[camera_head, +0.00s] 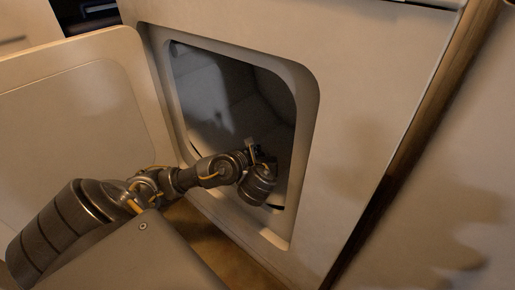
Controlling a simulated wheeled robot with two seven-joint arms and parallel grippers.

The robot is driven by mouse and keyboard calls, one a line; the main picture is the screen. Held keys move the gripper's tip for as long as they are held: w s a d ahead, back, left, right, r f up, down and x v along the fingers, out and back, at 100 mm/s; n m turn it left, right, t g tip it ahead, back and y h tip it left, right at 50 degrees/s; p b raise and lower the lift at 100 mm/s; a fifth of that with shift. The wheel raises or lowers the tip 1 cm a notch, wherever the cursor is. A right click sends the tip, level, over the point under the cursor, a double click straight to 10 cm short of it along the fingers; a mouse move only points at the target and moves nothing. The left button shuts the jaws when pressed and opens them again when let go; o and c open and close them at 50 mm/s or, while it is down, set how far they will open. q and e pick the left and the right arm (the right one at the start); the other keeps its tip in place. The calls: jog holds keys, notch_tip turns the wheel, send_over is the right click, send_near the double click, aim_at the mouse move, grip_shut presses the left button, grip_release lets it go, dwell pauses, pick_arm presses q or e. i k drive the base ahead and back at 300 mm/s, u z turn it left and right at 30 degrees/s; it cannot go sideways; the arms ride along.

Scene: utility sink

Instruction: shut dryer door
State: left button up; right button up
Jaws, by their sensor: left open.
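The dryer (365,95) is a pale cabinet with a rounded rectangular opening (230,100) in its front. Its door (75,100) stands wide open, swung out to the left, with its inner face toward me. My left arm comes in from the lower left, in front of the door. My left gripper (255,150) is open and small in the view, in front of the lower right part of the opening. It shows no object between its fingers. I cannot tell whether it touches the dryer. My right gripper is not in view.
A pale panel (450,170) stands close on the right, beyond a dark gap along the dryer's edge. Brown floor (205,235) shows below the dryer. My own body fills the bottom middle. The door's left part is cut off by the picture edge.

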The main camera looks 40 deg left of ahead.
aim_at(88, 105)
jog(key=k, duration=1)
